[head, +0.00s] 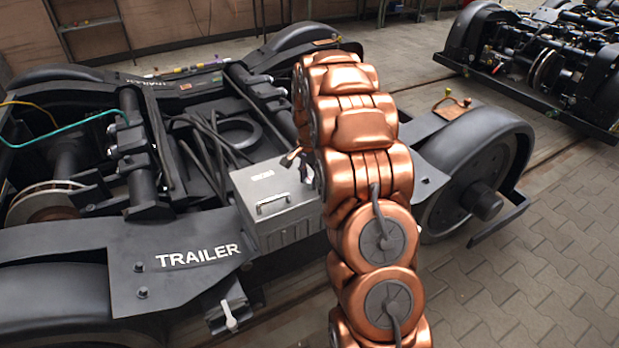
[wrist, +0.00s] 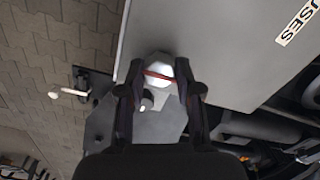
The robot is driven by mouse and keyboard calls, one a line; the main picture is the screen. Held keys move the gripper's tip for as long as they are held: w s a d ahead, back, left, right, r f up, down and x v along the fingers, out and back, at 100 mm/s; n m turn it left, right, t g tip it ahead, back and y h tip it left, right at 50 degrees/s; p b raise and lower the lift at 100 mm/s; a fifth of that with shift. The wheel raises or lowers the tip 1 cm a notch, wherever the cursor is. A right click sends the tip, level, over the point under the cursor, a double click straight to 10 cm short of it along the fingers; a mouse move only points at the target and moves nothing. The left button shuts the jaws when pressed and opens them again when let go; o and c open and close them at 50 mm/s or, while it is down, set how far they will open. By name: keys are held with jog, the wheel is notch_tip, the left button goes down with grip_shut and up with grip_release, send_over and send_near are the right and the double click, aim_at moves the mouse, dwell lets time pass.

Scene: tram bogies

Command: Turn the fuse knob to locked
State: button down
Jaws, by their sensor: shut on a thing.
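The fuse knob (wrist: 158,70) shows in the wrist view as a pale, rounded piece with a red stripe across it, at the edge of a grey panel. My gripper (wrist: 160,88) has one dark finger on each side of the knob and is shut on it. The grey fuse box (wrist: 220,45) carries a label reading "USES", cut off by the frame. My copper arm hides the knob and most of my gripper there.
The trailer bogie (head: 190,250) surrounds the box with dark frame beams, hoses and wheels. A lever with a white end (head: 230,318) hangs at its front; a white-ended lever (wrist: 68,92) shows left in the wrist view. Paved floor (head: 540,270) is clear at the right.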

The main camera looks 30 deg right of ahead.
aim_at(310, 180)
jog(key=c, duration=0.8)
grip_release()
jog(key=shift+o, duration=0.2)
jog(key=shift+r, duration=0.1)
notch_tip(310, 180, up, 12)
jog(key=shift+a, duration=0.1)
jog(key=s+a+r+n, duration=0.2)
jog(key=s+a+n, duration=0.2)
jog(key=s+a, duration=0.5)
jog(key=s+a+f+n+g, duration=0.1)
jog(key=s+a+n, duration=0.35)
jog(key=s, duration=0.55)
jog(key=s+a+f+n+g, duration=0.1)
jog(key=s+a+f+n, duration=0.3)
jog(key=s, duration=0.6)
jog(key=s+a+r+n+g, duration=0.1)
jog(key=s+a+n, duration=0.1)
jog(key=s+a, duration=0.6)
notch_tip(310, 180, up, 18)
jog(key=s+d+t+p, duration=0.1)
jog(key=p, duration=1.5)
jog(key=shift+d+r+p, duration=0.15)
jog(key=shift+d+p, duration=0.15)
jog(key=shift+p, duration=0.05)
